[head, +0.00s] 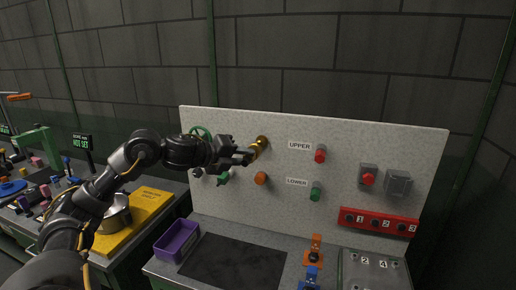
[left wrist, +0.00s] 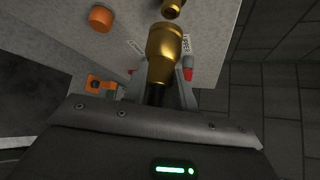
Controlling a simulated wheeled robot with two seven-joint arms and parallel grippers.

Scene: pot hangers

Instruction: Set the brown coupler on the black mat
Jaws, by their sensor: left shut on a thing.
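My left gripper (head: 248,157) is raised in front of the grey-white panel and shut on the brown, brass-coloured coupler (left wrist: 165,52). In the left wrist view the coupler points away from the fingers, toward a brass fitting (left wrist: 172,8) on the panel. A small gap seems to show between coupler and fitting. In the head view the coupler is hard to tell from the fitting (head: 262,141). The black mat (head: 236,263) lies bare and flat on the bench, below the gripper. My right gripper is not in view.
A purple bin (head: 177,240) stands left of the mat. Orange (head: 315,248) and blue (head: 310,277) clamp-like pieces stand to its right. The panel (head: 325,150) carries an orange knob (head: 261,178) and red and green fittings. A metal pot (head: 115,212) sits on a yellow board at left.

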